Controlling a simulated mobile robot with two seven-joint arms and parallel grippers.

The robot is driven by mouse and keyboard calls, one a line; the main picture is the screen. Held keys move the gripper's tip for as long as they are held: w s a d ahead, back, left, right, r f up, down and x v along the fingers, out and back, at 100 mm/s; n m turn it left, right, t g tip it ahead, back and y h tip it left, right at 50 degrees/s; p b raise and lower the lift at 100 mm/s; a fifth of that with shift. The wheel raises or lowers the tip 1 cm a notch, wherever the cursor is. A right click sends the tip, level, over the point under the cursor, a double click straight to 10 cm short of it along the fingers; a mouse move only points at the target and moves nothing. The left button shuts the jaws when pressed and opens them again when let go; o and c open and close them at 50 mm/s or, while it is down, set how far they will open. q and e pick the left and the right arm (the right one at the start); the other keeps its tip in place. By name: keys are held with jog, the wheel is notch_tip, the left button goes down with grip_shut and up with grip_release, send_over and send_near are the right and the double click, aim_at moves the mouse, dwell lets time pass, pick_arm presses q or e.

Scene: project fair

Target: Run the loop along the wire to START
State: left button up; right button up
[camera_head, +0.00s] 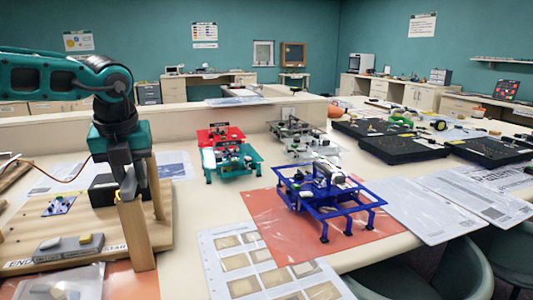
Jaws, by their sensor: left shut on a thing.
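The wire game's wooden base (150,240) lies at the left, with END lettered at its front left and START at its front right. A wooden post (137,232) rises at its right front corner near START, with another post (152,185) behind it. My left gripper (112,187) is low over the right part of the base, just behind the front post. It is shut on the loop's handle, which it mostly hides. The loop and the bent wire cannot be made out. My right gripper is out of view.
A blue-framed device (325,192) stands on an orange mat (262,222) to the right. Red and green devices stand behind. Printed sheets (245,262) lie in front.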

pick_arm(q)
jog(key=o, duration=0.7)
jog(key=shift+o, duration=1.1)
jog(key=shift+o, duration=0.2)
